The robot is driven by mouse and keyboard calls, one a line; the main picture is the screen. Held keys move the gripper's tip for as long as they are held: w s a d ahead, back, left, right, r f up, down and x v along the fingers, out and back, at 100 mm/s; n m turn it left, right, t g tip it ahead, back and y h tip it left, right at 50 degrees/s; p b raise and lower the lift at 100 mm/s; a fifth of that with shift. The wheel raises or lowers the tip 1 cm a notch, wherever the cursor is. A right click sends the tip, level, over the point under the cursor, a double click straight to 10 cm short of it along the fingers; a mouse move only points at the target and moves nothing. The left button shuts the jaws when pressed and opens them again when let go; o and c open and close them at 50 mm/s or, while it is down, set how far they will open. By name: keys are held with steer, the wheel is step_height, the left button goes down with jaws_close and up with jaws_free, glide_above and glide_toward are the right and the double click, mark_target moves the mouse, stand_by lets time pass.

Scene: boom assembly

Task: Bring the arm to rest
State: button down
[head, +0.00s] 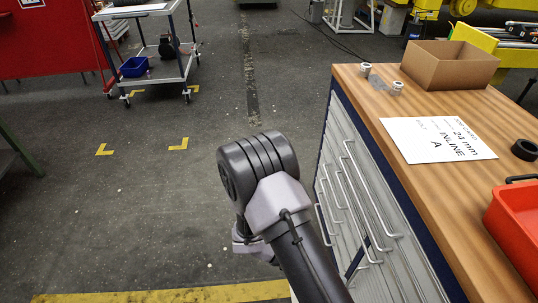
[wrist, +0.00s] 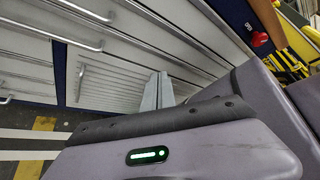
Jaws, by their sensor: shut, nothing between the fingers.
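My arm (head: 262,185) rises from the bottom of the head view, its dark rounded joint left of the drawer cabinet (head: 365,205). My gripper is not visible in the head view. In the wrist view my gripper's fingers (wrist: 158,90) show as two pale plates side by side, shut and empty. Behind them are the cabinet's grey drawer fronts and bar handles (wrist: 85,43), tilted in the picture. I see no contact between the fingers and the cabinet, but the exact gap cannot be told.
The wooden worktop (head: 440,205) holds a cardboard box (head: 450,64), small metal parts (head: 396,88), a printed sheet (head: 437,140), a black ring (head: 524,150) and a red bin (head: 515,225). A trolley (head: 150,50) stands far left. The floor left of my arm is clear.

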steer(key=s+a+r+m+t+y, duration=0.1)
steer(key=a+r+m+t+y, duration=0.2)
steer(key=r+m, duration=0.6)
steer(key=s+a+r+m+t+y, duration=0.1)
steer(key=a+r+m+t+y, duration=0.2)
steer(key=r+m+y, duration=0.4)
steer(key=s+a+r+m+t+y, duration=0.2)
steer(key=a+r+m+t+y, duration=0.1)
steer(key=r+m, duration=0.9)
steer(key=shift+a+r+t+y, duration=0.15)
steer(key=shift+r+t+y, duration=0.1)
steer(key=shift+t+y, duration=0.7)
